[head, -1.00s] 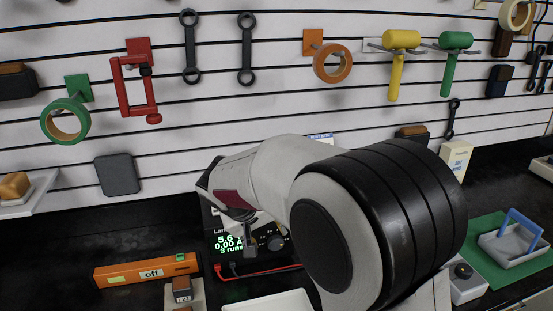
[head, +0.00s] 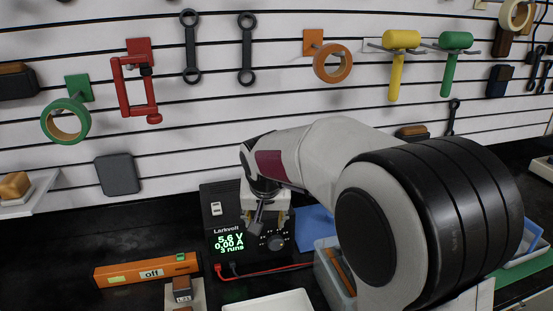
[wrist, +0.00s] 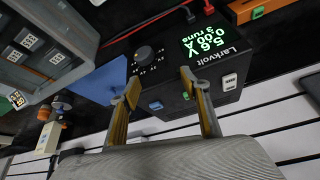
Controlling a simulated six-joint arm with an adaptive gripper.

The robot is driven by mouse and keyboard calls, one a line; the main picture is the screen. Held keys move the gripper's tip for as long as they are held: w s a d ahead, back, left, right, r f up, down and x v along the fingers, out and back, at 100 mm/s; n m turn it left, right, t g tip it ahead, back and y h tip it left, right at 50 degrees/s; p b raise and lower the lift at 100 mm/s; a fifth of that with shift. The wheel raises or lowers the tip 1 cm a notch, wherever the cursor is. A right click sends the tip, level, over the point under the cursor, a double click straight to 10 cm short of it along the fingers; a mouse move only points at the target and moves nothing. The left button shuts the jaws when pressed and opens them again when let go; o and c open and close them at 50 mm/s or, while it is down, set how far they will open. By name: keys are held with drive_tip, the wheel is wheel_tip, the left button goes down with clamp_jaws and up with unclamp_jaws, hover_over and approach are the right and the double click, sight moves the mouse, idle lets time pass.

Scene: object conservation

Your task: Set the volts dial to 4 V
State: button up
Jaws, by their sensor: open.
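The black Larkvolt power supply (head: 222,262) stands on the dark bench below the wall. Its green display (head: 229,243) reads 5.6 V, 0.00 A and 3 runs. A dark round dial (head: 276,243) with marks around it sits right of the display; it also shows in the wrist view (wrist: 146,54), beside the upside-down display. My gripper (head: 266,220) is over the supply's upper part, near the dial. In the wrist view my gripper (wrist: 160,84) is open and empty, its two fingers apart; the dial lies beyond the fingertips. The dial's exact setting is too small to read.
Red and black leads (head: 265,270) run along the supply's front. A pale blue bin (head: 330,270) and blue sheet (head: 313,225) are right. A white tray (head: 268,303) is in front.

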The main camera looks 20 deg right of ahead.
drive_tip(key=shift+w+d+r+m+t+y, duration=0.2)
drive_tip(key=shift+w+r+m, duration=0.15)
drive_tip(key=shift+w, duration=0.3)
drive_tip(key=shift+w+d+r+m+t+y, duration=0.1)
drive_tip(key=shift+w+r+m+y, duration=0.15)
drive_tip(key=shift+w, duration=0.35)
drive_tip(key=shift+w+d+r+m+t+y, duration=0.15)
drive_tip(key=shift+w+d+r+m+t, duration=0.15)
drive_tip(key=shift+w+r, duration=0.25)
drive_tip(key=shift+w+d+r+m+t+y, duration=0.1)
drive_tip(key=shift+w+d+r+m+t, duration=0.2)
drive_tip(key=shift+w, duration=0.35)
drive_tip(key=w+d+r+m+t, duration=0.1)
drive_tip(key=w+r, duration=0.1)
drive_tip(key=w+d+r+m, duration=0.1)
drive_tip(key=w+d+r, duration=0.1)
drive_tip(key=shift+w+d+t+y, duration=0.1)
drive_tip(key=shift+d+t+y, duration=0.2)
drive_tip(key=shift+t, duration=0.1)
drive_tip(key=shift+w+d+f+m, duration=0.1)
drive_tip(key=shift+m, duration=0.2)
drive_tip(key=shift+f, duration=0.55)
drive_tip(key=shift+r, duration=2.6)
